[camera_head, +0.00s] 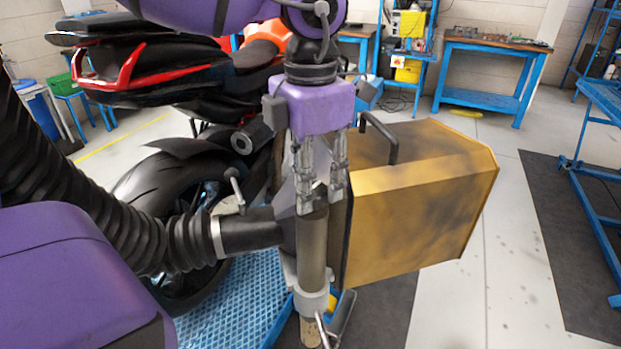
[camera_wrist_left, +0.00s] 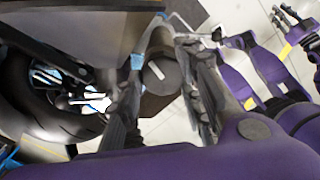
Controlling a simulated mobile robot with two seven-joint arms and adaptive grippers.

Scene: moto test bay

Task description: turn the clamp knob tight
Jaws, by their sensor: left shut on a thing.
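The clamp knob (camera_wrist_left: 162,77) is a dark round cap with a pale line across its face. In the left wrist view it sits between the two fingers of my left gripper (camera_wrist_left: 158,104). In the head view my left gripper (camera_head: 319,195) points down at the top of an upright grey-brown cylinder (camera_head: 312,245), shut on the knob; its fingers hide the knob there. My right gripper (camera_wrist_left: 291,18) seems to show at the upper right of the left wrist view, well apart from the knob; its opening is unclear.
A yellow box (camera_head: 420,210) with a black handle is close on the right. A motorcycle (camera_head: 165,175) stands behind left. Open floor (camera_head: 510,270) lies at the right.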

